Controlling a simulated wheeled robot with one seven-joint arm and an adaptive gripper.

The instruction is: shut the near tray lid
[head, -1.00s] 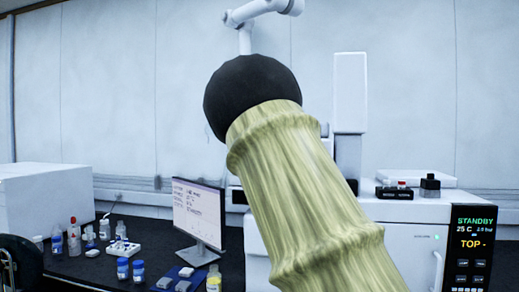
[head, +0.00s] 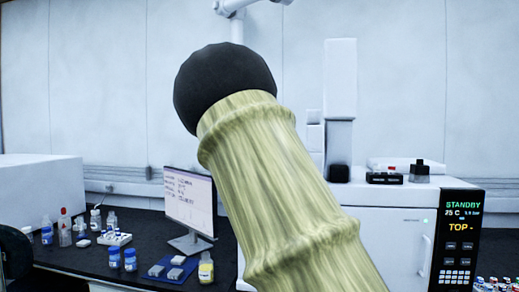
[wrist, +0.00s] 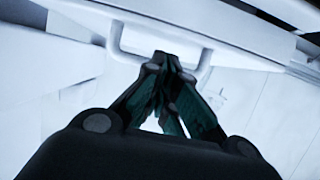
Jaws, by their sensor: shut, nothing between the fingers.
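In the wrist view my gripper (wrist: 165,62) is shut and empty, its dark green fingers pinched together at the tips. The tips are at a pale U-shaped handle (wrist: 203,66) on a white panel (wrist: 180,30). They overlap the handle's bar in the picture; I cannot tell whether they touch it. I cannot tell whether this panel is the near tray lid. In the head view my own arm covers the middle, and the gripper does not show. No tray lid can be made out there.
A white instrument (head: 395,225) with a STANDBY display (head: 462,215) stands at the right. A monitor (head: 188,203), a blue mat (head: 158,271) and several bottles (head: 113,258) occupy the dark bench. A white box (head: 40,200) is at the far left.

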